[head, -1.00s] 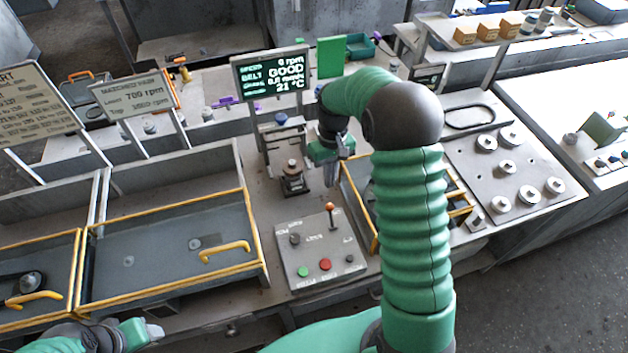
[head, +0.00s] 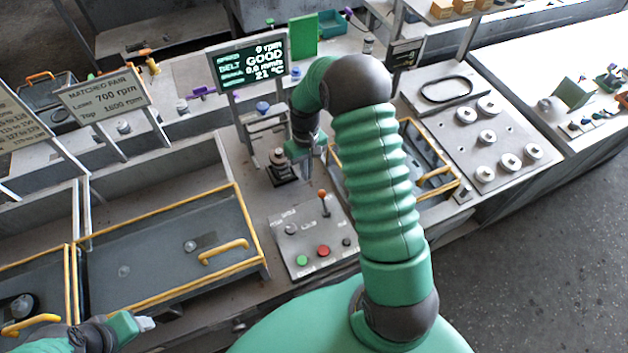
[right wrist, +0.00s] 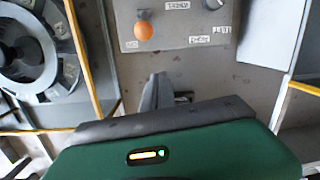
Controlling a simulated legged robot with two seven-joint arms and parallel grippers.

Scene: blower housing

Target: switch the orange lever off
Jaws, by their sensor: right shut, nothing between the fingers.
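The orange lever (head: 322,195) stands up from the top right of a grey control panel (head: 290,226), with an orange ball on a thin stem. In the right wrist view the orange ball (right wrist: 143,30) is near the top, seen nearly end-on. My right gripper (head: 319,160) is shut and empty, behind the lever in the head view. In the right wrist view its fingertips (right wrist: 160,82) point toward the panel, with a gap to the ball. My left gripper (head: 146,323) is at the lower left, far from the panel; its finger gap is unclear.
The panel also carries a green button (head: 302,260), a red button (head: 323,251) and dark knobs. A yellow-edged tray (head: 165,255) lies left of it; another yellow-framed bay (head: 437,160) is right. A post with a blue top (head: 262,107) and a screen (head: 250,62) stand behind.

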